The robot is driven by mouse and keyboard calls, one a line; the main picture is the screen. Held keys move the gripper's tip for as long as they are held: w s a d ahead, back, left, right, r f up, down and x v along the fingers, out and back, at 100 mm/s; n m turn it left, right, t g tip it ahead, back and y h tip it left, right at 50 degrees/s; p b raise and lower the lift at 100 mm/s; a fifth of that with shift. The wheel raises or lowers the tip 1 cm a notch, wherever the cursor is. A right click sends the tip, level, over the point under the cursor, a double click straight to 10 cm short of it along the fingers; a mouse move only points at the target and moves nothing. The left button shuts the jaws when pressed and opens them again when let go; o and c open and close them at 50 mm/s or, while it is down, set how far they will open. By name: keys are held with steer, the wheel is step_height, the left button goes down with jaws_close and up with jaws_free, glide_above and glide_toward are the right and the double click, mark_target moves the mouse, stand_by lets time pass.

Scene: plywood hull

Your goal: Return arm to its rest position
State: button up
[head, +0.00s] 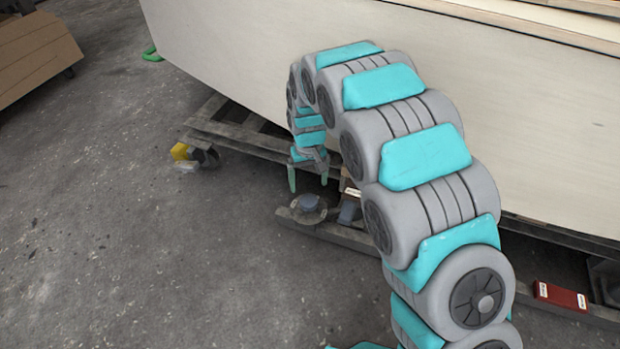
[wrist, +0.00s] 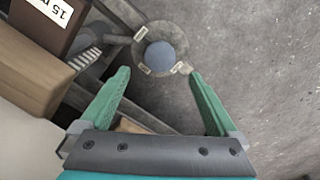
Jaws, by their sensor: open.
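My arm, grey and turquoise, rises from the lower right of the head view and arches over, its end pointing down beside the plywood hull (head: 400,70). My gripper (head: 309,182) hangs above the trestle's lower beam, near a round grey part. In the wrist view my gripper (wrist: 158,95) has its two green fingers spread wide, with nothing held between them. The round grey disc (wrist: 160,57) with a blue-grey centre lies below and just beyond the fingertips. It also shows in the head view (head: 308,208) under the gripper.
A wooden trestle (head: 235,134) with a castor and a yellow block (head: 180,151) supports the hull. A red box (head: 561,296) lies at the lower right. A brown box with a white label (wrist: 50,20) is left in the wrist view.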

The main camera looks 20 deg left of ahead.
steer(key=s+d+r+m+p, duration=0.2)
steer(key=s+d+r, duration=0.3)
steer(key=d+r, duration=0.45)
steer(key=s+d+r+m+p, duration=0.15)
steer(key=s+d+r, duration=0.25)
steer(key=d+r, duration=0.55)
steer(key=s+d+r+m+p, duration=0.1)
steer(key=s+d, duration=0.3)
steer(key=s, duration=0.4)
steer(key=s+d+r+m+g+p, duration=0.1)
steer(key=s+d+r, duration=0.3)
steer(key=s, duration=0.4)
steer(key=s+d+r+m+p, duration=0.1)
steer(key=s+d+r+p, duration=0.1)
steer(key=s+d, duration=0.4)
steer(key=s+p, duration=0.1)
steer(key=s, duration=0.1)
steer(key=shift+s+r+g, duration=0.25)
steer(key=shift+s+g, duration=0.1)
steer(key=shift+g, duration=0.05)
